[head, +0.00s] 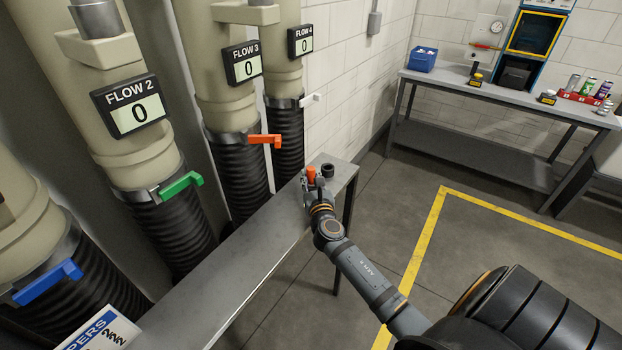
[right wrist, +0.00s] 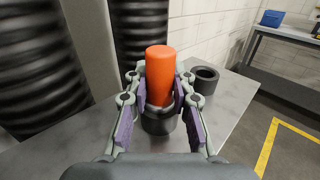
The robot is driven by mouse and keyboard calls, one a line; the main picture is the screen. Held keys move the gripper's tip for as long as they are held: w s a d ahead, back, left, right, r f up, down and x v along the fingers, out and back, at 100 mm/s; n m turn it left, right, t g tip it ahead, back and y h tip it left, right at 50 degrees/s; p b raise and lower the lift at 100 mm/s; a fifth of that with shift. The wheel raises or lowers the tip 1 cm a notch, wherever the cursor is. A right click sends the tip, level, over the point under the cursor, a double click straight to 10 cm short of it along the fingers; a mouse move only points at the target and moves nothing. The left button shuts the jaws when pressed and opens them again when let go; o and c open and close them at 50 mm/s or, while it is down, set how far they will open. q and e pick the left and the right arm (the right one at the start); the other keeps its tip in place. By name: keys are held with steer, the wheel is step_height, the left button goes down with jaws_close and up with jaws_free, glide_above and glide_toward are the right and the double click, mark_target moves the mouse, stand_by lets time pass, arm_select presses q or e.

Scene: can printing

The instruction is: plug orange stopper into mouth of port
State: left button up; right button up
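The orange stopper (right wrist: 160,75) stands upright near the end of a grey metal bench, and shows small in the head view (head: 311,173). My right gripper (right wrist: 161,88) has a finger on each side of it and looks shut on it. A dark round collar (right wrist: 158,123) shows around or under the stopper's lower end; whether the stopper sits inside it is hidden by the fingers. A black cylinder with an open round mouth (right wrist: 205,74), which looks like the port, stands just right of the stopper, also in the head view (head: 327,170). My left gripper is not in view.
A back table (head: 500,95) holds a blue bin (head: 422,60) and cans. Open floor lies right.

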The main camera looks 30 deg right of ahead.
jaws_close()
steer(key=shift+r, duration=0.1)
